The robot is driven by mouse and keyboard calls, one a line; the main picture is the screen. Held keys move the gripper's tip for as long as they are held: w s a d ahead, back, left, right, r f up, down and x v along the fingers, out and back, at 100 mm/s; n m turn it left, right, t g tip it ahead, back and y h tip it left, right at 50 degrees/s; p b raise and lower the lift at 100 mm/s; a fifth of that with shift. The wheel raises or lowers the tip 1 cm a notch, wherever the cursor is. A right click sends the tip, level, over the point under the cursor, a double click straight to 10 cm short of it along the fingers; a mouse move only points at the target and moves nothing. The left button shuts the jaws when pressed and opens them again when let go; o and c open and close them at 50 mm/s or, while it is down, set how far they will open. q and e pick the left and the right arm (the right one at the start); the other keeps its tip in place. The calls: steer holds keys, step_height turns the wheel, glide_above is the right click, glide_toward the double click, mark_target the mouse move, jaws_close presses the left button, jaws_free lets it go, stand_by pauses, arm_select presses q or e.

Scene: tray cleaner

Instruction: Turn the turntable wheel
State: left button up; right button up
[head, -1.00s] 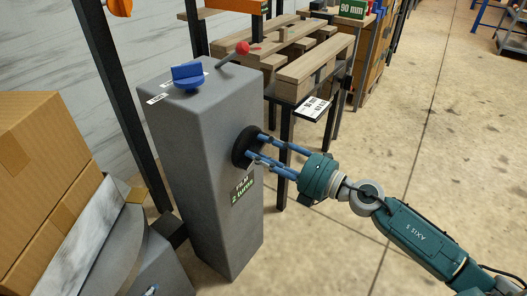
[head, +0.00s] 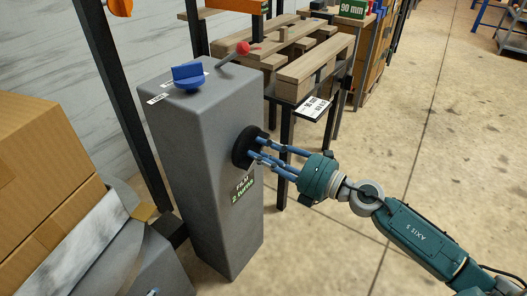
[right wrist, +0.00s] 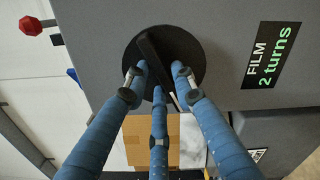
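The turntable wheel (head: 244,146) is a black round knob on the side of a grey column (head: 206,175). In the right wrist view it is a dark disc (right wrist: 192,48) with a raised bar slanting across it. My right gripper (head: 259,150) reaches it from the right. Its blue fingers have closed in on both sides of the bar, seemingly touching it; the exact contact is hard to see. A label beside the wheel (head: 243,186) reads "FILM 2 turns"; it is also in the right wrist view (right wrist: 271,55). My left gripper is not in view.
A blue knob (head: 188,76) and a red-tipped lever (head: 242,48) sit on top of the column. Cardboard boxes (head: 40,175) stand at left. A rack with wooden pallets (head: 312,72) is behind. Open concrete floor (head: 440,110) lies to the right.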

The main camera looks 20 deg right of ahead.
steer(key=shift+o, duration=0.4)
steer(key=shift+d, duration=0.1)
steer(key=v, duration=1.2)
